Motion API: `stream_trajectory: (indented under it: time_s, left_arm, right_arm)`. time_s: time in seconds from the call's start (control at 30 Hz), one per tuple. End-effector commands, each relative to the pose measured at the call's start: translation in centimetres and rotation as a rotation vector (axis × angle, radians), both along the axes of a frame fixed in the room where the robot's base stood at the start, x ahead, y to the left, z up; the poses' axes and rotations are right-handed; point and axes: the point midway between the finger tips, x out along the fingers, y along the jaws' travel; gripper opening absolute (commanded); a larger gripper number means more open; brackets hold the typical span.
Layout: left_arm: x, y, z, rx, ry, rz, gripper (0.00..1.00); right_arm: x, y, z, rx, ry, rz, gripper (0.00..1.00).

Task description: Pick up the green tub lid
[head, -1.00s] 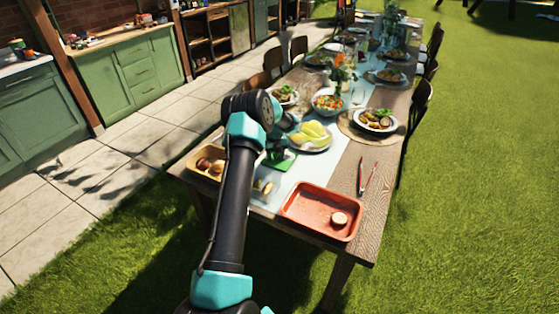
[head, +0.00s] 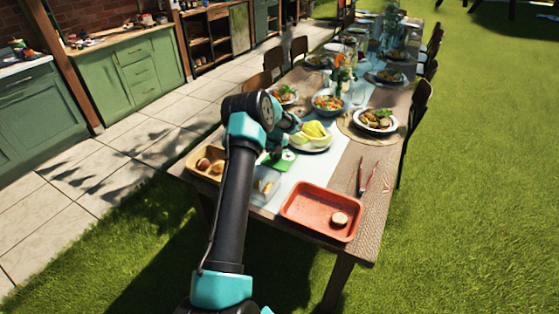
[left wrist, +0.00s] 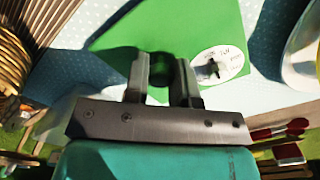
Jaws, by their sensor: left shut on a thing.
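The green tub lid (head: 283,165) is at the near end of the table, partly hidden behind my left arm. In the left wrist view the lid (left wrist: 190,28) is a flat green sheet with a white oval label. A clear tub (head: 266,184) with pale food inside stands just nearer than the lid. I cannot tell how far the lid is above the table. My right gripper is not in view.
A red tray (head: 310,207) with a small round piece lies to the right, with red-handled tongs (head: 367,177) beyond it. A bread tray (head: 203,174) is at the left edge. A plate of yellow-green leaves (head: 317,137) stands close behind the lid.

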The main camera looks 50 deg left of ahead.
Motion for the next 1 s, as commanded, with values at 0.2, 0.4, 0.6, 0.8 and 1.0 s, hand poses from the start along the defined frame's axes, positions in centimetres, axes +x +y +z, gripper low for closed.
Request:
stream_trajectory:
  time_s: [0.2,0.4,0.6,0.8,1.0]
  left_arm:
    - [0.0,0.0,0.1,0.001,0.0,0.0,0.0]
    - [0.0,0.0,1.7,0.001,-0.002,0.0,0.0]
    - [0.1,0.0,5.1,0.002,-0.003,0.0,0.0]
    - [0.0,0.0,8.5,0.001,-0.002,0.0,0.0]
    - [0.0,0.0,9.9,-0.001,0.0,0.0,0.0]
  right_arm:
    - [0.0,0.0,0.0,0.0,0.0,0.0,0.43]
    - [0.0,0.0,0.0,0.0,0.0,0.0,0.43]
    - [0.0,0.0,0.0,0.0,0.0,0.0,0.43]
    - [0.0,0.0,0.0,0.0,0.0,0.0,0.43]
    - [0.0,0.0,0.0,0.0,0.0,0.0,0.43]
